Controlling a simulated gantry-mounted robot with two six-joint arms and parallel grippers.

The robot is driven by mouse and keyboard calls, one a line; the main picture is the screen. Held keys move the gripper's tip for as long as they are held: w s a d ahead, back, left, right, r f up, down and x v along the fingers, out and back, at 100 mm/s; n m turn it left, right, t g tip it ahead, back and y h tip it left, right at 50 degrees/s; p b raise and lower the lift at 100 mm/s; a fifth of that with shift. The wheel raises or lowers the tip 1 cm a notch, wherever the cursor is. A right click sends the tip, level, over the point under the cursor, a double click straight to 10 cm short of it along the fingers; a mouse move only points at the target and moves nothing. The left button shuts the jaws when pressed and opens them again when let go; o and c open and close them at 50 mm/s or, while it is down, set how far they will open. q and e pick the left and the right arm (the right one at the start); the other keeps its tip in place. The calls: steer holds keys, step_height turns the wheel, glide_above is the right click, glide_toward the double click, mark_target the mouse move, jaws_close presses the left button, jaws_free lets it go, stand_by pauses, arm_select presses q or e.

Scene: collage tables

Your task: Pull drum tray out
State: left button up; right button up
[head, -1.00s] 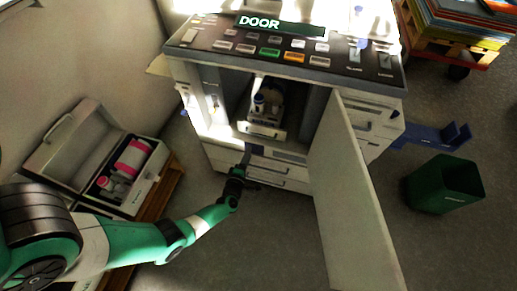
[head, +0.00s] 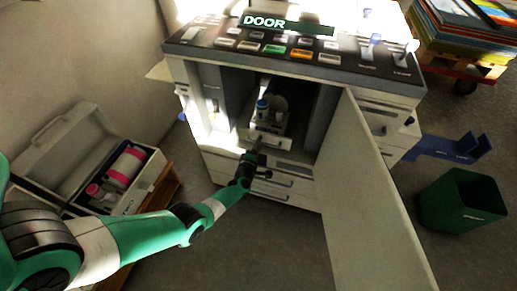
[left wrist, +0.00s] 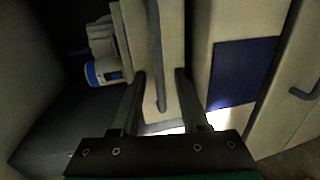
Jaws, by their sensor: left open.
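The drum tray (head: 268,139) is a pale tray inside the open bay of the copier. A white and blue cylinder sits on it; it also shows in the left wrist view (left wrist: 104,73). My left gripper (head: 257,148) is at the tray's front face, coming from below. In the left wrist view my gripper (left wrist: 160,76) is open. Its fingers stand on either side of a grey handle bar (left wrist: 155,50) on the tray front (left wrist: 172,40), apart from the bar. My right gripper is out of view.
The copier door (head: 370,190) stands open to the right of the bay. Closed drawers (head: 290,185) lie below. An open case (head: 60,165) with a pink-banded cylinder is at the left, and a green bin (head: 455,200) at the right. The floor in front is clear.

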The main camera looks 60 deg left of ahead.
arm_select(q)
jaws_close()
steer(key=shift+r, duration=0.1)
stand_by(1.3)
